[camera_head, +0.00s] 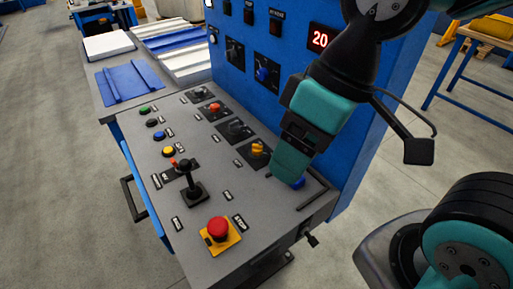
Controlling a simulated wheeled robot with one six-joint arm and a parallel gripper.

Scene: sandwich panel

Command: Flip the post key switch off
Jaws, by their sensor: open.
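The sloped grey control panel (222,184) carries several knobs, buttons and switches. Their labels are too small to read, so I cannot tell for certain which one is the post key switch. A yellow-handled switch (257,149) sits on a black plate just left of my gripper. A red-handled switch (215,107) and a black rotary switch (236,130) lie farther up the same row. A blue knob (298,183) shows beside the gripper's lower end. My gripper (290,170) is open and points down over the panel's right side. Its tips and any contact are unclear.
A red emergency button (218,228) on a yellow plate and a black joystick (190,183) stand up from the panel. A blue upright cabinet (280,40) with a red "20" display rises behind. A side table with blue and white panels (130,82) adjoins at left.

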